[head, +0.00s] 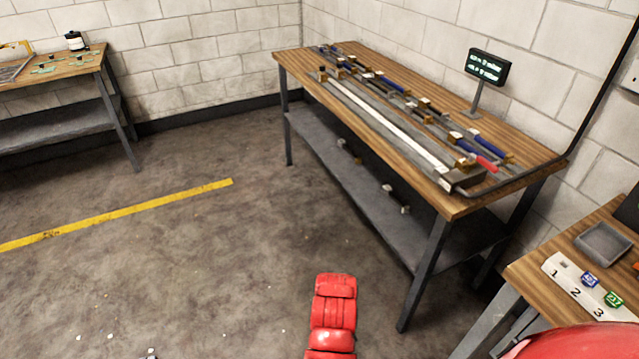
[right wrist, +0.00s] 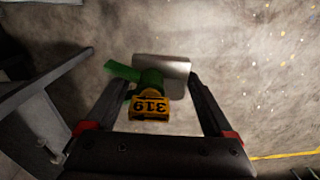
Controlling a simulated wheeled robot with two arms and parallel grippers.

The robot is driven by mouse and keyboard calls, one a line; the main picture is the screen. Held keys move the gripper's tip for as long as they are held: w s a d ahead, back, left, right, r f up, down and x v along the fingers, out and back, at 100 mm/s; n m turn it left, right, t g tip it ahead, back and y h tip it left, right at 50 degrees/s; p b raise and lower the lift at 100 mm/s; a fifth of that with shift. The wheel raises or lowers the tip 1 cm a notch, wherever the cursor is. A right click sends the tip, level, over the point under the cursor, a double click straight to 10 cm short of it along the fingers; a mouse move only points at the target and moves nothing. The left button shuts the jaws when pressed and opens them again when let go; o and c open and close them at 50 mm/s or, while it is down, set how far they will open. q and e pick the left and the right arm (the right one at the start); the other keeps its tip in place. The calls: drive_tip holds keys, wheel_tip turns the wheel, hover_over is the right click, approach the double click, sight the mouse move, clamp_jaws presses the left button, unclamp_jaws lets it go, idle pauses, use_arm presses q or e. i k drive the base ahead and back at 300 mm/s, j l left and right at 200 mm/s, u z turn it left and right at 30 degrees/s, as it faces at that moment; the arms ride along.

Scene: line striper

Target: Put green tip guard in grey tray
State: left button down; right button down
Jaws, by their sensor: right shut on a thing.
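In the right wrist view my right gripper (right wrist: 161,84) is shut on the green tip guard (right wrist: 151,78). This piece has a green arm sticking out to the left, a silver-grey metal part behind it and a yellow block marked 319, upside down in the picture. It is held over bare floor. In the head view the small grey tray (head: 604,243) stands on the wooden bench at the right edge; it looks empty. My right gripper does not show in the head view, and my left gripper is in neither view.
A white strip numbered 1, 2, 3 (head: 585,287) with a blue and a green piece lies in front of the tray. A long bench (head: 430,110) carries rods and a small display. Another bench (head: 55,68) stands far left.

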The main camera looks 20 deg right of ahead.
sight(602, 246)
drive_tip(key=i+j+z, duration=0.1)
drive_tip(key=i+z, duration=0.35)
drive_tip(key=i+j+z, duration=0.15)
drive_tip(key=z, duration=0.3)
drive_tip(key=i+j+z, duration=0.3)
drive_tip(key=z, duration=0.15)
drive_tip(key=i+j+z, duration=0.25)
drive_tip(key=j+z, duration=0.2)
drive_tip(key=i+j+z, duration=0.2)
drive_tip(key=z, duration=0.15)
drive_tip(key=i+j+z, duration=0.1)
drive_tip(key=j+z, duration=0.3)
drive_tip(key=i+j+z, duration=0.1)
drive_tip(key=j+z, duration=0.25)
drive_tip(key=j, duration=0.15)
drive_tip(key=j+z, duration=0.4)
